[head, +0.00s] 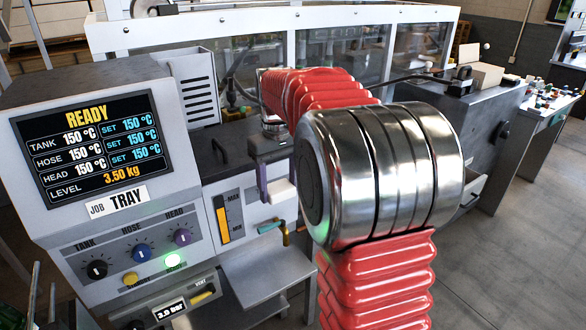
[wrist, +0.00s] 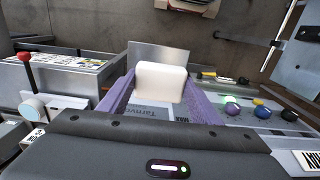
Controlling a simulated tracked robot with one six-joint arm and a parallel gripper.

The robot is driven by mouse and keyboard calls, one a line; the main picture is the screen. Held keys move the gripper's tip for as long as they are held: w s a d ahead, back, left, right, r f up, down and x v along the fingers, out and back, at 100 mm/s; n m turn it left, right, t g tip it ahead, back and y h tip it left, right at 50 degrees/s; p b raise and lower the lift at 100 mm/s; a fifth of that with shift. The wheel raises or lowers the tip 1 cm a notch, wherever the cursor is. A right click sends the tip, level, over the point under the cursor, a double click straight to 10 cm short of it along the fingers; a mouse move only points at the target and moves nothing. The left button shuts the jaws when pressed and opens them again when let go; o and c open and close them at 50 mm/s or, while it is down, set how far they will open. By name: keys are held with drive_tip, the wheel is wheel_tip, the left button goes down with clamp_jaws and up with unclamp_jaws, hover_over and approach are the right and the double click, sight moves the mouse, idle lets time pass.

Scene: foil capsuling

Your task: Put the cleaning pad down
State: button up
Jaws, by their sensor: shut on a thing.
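The cleaning pad is a white block with rounded edges (wrist: 161,82). It sits between the two purple fingers of my gripper (wrist: 160,92), which is shut on it. In the head view the pad (head: 283,192) shows as a small white piece beside my purple finger (head: 263,182). It is in the air in front of the machine, above the grey metal shelf (head: 262,285). My red-sleeved arm hides part of the area to the right.
The control panel with a READY screen (head: 88,143) and several knobs stands at left. A level gauge (head: 224,218) and a teal-handled brass valve (head: 284,230) are close to my gripper. A glazed guard (head: 300,45) runs behind.

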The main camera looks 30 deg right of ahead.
drive_tip(key=a+f, duration=0.5)
drive_tip(key=f, duration=0.6)
drive_tip(key=a+f, duration=0.6)
drive_tip(key=f, duration=0.5)
drive_tip(key=a+f, duration=0.6)
drive_tip(key=f, duration=0.5)
drive_tip(key=shift+s, duration=0.15)
